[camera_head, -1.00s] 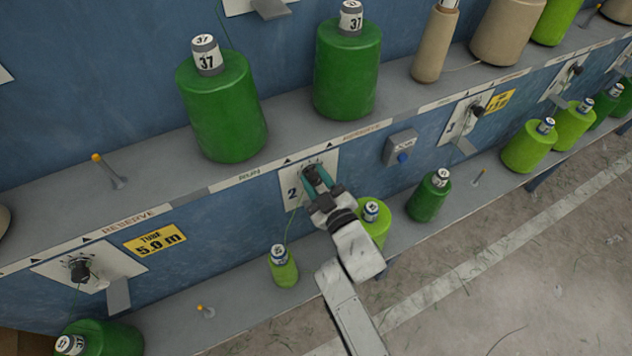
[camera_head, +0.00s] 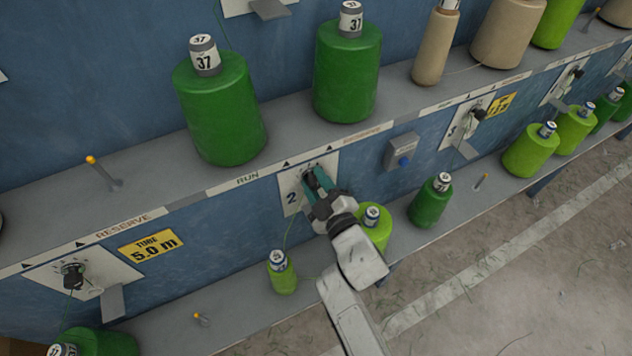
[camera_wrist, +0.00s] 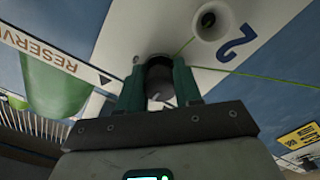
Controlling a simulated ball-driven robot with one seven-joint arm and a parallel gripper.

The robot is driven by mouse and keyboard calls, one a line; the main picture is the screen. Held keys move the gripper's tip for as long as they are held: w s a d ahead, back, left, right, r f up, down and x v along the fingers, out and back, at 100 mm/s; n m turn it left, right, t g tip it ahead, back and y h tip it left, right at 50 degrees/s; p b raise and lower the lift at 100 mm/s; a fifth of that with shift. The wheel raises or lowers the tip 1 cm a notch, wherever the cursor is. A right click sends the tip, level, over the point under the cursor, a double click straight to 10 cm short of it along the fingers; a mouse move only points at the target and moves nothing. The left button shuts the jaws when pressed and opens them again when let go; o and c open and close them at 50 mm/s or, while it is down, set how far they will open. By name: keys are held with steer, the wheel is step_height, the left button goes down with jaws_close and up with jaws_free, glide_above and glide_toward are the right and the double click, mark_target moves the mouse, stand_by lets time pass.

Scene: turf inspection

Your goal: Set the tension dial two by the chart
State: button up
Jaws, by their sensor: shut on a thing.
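The tension dial two is a black knob (camera_head: 309,182) on a white plate marked "2" (camera_head: 291,198) on the blue wall, below the RUN strip. My gripper (camera_head: 314,180) has its teal fingers shut on the knob from both sides. In the wrist view the dark knob (camera_wrist: 159,78) sits between the two fingers, and its pointer and most of the scale are hidden. The big "2" and a round thread eyelet (camera_wrist: 209,20) show beside it on the plate. A green thread runs from the eyelet. No legible chart is in view.
Green cones labelled 37 (camera_head: 220,115) stand on the upper shelf. A small lime cone (camera_head: 281,272) and a larger lime cone (camera_head: 374,226) stand below, close to my arm. Another dial (camera_head: 73,276) is at left.

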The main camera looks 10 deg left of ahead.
steer(key=o, duration=0.8)
steer(key=shift+d+f, duration=0.1)
steer(key=shift+f, duration=0.15)
steer(key=shift+c, duration=0.2)
steer(key=shift+o, duration=1.3)
steer(key=shift+r, duration=0.15)
steer(key=shift+s+d+r, duration=0.1)
steer(key=shift+s+d, duration=0.05)
steer(key=shift+s, duration=0.1)
steer(key=p+v, duration=0.4)
steer(key=v, duration=0.6)
steer(key=shift+s+d, duration=0.1)
